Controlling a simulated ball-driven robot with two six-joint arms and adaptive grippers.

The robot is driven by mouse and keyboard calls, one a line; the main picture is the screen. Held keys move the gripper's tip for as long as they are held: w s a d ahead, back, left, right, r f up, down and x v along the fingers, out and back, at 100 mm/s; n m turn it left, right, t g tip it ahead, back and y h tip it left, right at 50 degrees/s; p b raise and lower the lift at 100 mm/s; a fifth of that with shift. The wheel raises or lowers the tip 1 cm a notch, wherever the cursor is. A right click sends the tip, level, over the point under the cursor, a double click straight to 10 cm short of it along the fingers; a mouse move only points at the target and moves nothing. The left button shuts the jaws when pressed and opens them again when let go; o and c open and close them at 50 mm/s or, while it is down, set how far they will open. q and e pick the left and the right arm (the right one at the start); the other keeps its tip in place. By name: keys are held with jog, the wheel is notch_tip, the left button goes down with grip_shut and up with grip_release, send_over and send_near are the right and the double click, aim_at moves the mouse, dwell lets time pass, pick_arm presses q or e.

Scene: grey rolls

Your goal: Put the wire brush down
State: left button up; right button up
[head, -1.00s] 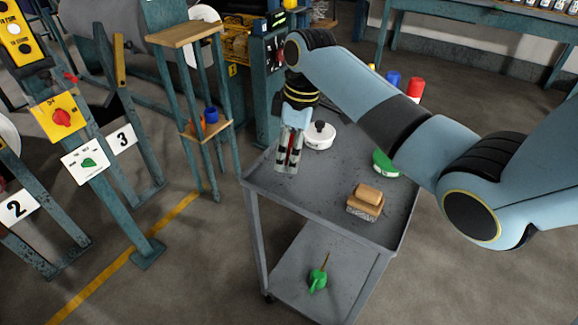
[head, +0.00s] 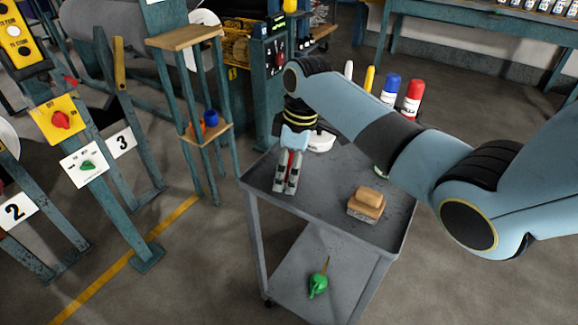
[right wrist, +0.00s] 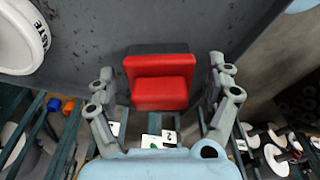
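My right gripper (head: 286,187) points down over the far left part of the grey cart top (head: 318,190). In the head view only a little red shows between the fingers. No bristles can be made out on it, so I cannot tell if it is the wire brush. A wooden-backed block with a grey speckled underside (head: 366,204) lies on the cart, right of the gripper and apart from it. My left gripper is not in view.
A white round container (head: 320,143) stands just behind the gripper; it also shows in the right wrist view (right wrist: 22,35). Red (head: 411,100) and blue (head: 390,90) bottles stand behind my arm. The cart's front left top is clear.

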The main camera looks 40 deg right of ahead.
notch_tip(320, 180, up, 12)
jog(key=s+d+p, duration=0.1)
jog(key=p, duration=0.1)
jog(key=shift+d, duration=0.15)
jog(key=shift+s, duration=0.15)
dwell(0.6)
